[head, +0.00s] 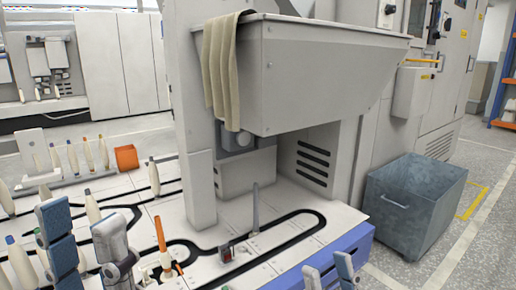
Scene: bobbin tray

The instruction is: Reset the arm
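My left gripper (80,216) is at the lower left, its two grey-blue fingers pointing up and apart. A pale bobbin (92,206) with a dark tip shows behind the gap between them; I see nothing clamped. My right gripper (328,267) is at the bottom edge, right of centre. Only its two finger ends show, apart, with nothing visible between them. The rest of both arms is mostly out of view or cut off by the frame.
Pale bobbins stand along the white machine deck (300,203) with its black track. An orange tube (160,235) stands right of my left gripper, and a grey post (256,208) further right. A hopper (320,75) with a draped cloth (222,65) overhangs the deck. A grey bin (410,205) stands right.

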